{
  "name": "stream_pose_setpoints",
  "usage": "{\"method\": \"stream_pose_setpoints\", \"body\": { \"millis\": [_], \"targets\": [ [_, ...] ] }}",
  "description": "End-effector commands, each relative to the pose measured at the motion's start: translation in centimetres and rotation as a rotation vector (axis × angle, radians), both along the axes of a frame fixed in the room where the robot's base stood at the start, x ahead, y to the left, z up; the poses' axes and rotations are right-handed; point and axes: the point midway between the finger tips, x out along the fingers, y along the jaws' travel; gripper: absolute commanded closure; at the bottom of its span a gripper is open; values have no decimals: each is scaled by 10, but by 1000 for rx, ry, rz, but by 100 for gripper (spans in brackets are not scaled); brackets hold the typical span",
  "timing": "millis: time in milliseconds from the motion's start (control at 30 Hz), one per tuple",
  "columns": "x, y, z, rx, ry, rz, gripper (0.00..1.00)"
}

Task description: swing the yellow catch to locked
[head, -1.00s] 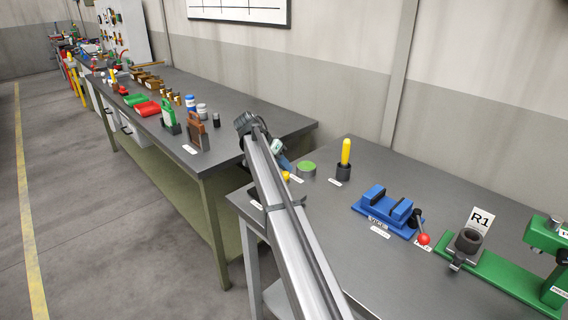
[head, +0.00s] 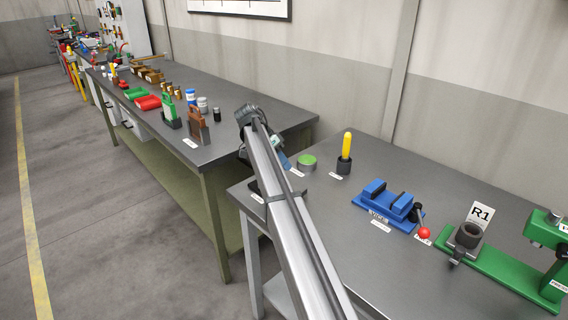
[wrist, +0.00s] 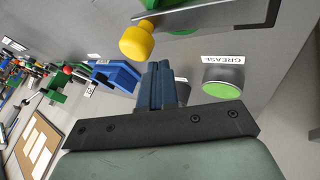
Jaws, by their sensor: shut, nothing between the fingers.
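The yellow catch shows in the wrist view as a yellow knob (wrist: 137,42) on a flat grey metal bar (wrist: 210,14). My gripper (wrist: 159,68) has its blue-grey fingers together and empty. In the wrist view the fingertips lie just below and right of the knob, and I see a gap between them. I cannot tell the gap in depth. In the head view my gripper (head: 284,161) is over the left end of the near bench, partly behind my arm. The catch is hidden there. I see no locked mark.
A green-lidded grease tin (head: 306,163) stands close to my gripper. A yellow-handled tool (head: 347,146) stands upright in a dark holder behind it. A blue vise (head: 388,204) and a green fixture (head: 493,270) are farther right.

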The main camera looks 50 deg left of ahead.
Motion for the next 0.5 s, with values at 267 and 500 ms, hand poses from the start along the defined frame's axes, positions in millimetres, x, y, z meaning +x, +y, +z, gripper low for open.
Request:
{"method": "stream_pose_setpoints", "body": {
  "millis": [267, 500],
  "targets": [
    [1, 0, 0, 0, 0, 15, 100],
    [10, 5, 0, 0, -1, 162, 100]
  ]
}}
